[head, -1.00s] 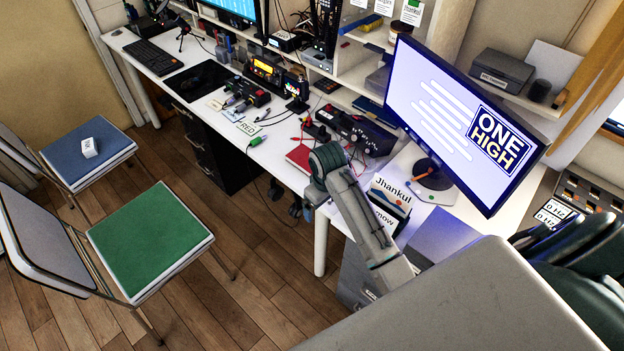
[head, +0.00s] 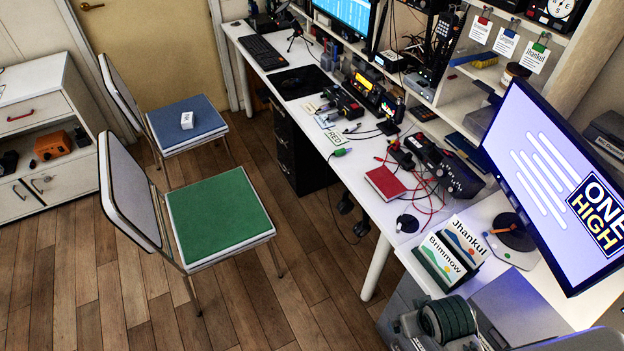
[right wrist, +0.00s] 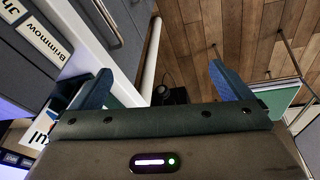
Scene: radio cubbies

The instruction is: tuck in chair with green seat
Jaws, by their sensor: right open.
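The chair with the green seat (head: 220,216) stands on the wood floor left of the desk in the head view. Its grey backrest (head: 130,190) is on the side away from the desk, and a strip of bare floor lies between seat and desk. My right gripper (right wrist: 168,85) shows in the right wrist view with its blue fingers apart and nothing between them. A piece of the green seat (right wrist: 290,95) shows at the right of that view, apart from the fingers. The left gripper is not in view.
The white desk (head: 372,208) runs along the right, with dark drawers (head: 297,145) beneath. A white cabinet (head: 40,135) stands at far left. Floor in front is clear.

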